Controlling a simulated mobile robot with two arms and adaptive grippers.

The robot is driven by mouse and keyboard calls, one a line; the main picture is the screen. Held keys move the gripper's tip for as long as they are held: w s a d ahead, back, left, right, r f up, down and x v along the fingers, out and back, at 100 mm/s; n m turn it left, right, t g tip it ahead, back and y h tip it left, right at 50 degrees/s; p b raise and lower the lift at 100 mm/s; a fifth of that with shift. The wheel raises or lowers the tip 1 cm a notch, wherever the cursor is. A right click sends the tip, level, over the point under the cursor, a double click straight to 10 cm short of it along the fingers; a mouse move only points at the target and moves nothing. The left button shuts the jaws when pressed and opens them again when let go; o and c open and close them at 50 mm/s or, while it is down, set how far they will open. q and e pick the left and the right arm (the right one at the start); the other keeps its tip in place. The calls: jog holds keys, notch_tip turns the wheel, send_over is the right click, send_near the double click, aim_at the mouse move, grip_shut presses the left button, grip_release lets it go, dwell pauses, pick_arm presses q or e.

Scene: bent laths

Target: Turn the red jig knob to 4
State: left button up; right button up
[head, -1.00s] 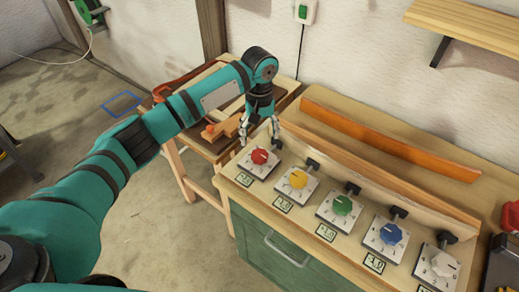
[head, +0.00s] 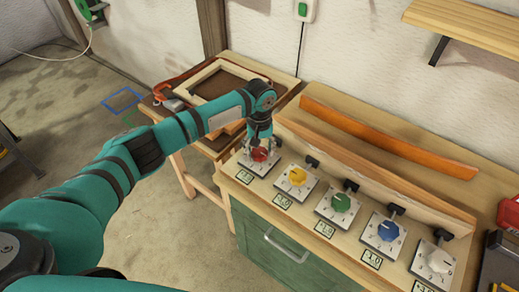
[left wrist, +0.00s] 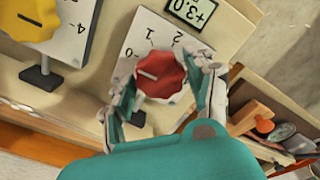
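The red knob (head: 260,155) sits on the leftmost white dial plate of the row on the bench. In the left wrist view the red knob (left wrist: 160,76) carries a white line pointing left, near the 0 mark; 1 and 2 are also readable. A small display (left wrist: 197,10) by its plate reads +3.0. My left gripper (head: 259,147) is over the knob from above. In the left wrist view its fingers (left wrist: 162,95) stand open on either side of the knob, with a gap visible; contact cannot be told. My right gripper is not in view.
Yellow (head: 297,177), green (head: 341,202), blue (head: 388,231) and white (head: 439,261) knobs follow to the right, with black clamps behind them. A bent orange lath (head: 390,140) lies behind. A side table with a wooden frame (head: 213,82) stands at the left.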

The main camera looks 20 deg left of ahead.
pick_arm(q)
jog(key=c, duration=0.7)
